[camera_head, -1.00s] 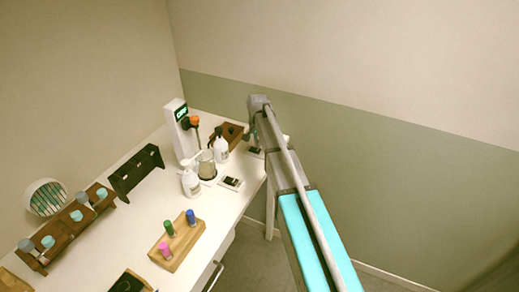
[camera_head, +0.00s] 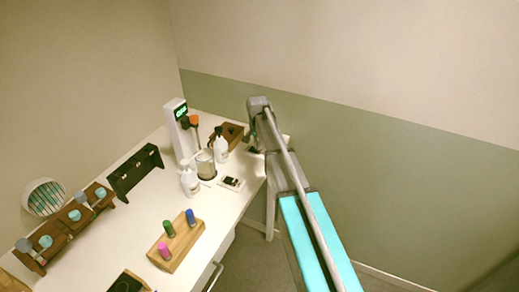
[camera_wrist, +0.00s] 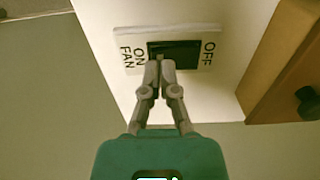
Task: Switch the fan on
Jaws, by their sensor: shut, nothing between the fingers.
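The fan switch plate (camera_wrist: 128,52) is white in the wrist view, with FAN and ON printed at its left end and OFF at its right end. Its black rocker (camera_wrist: 185,50) lies between ON and OFF. My gripper (camera_wrist: 160,65) is shut and empty, with its fingertips at the ON end of the rocker, partly covering it. I cannot tell whether they press on it. In the head view my arm hides the gripper and most of this plate. A round grilled thing (camera_head: 46,197), possibly the fan, is at the left wall.
A wooden block (camera_wrist: 285,60) with a dark knob stands right of the plate. On the white table (camera_head: 140,215) are white bottles (camera_head: 190,180), a glass beaker (camera_head: 205,166), another switch plate (camera_head: 232,184), a display stand (camera_head: 179,130) and a wooden vial rack (camera_head: 177,243).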

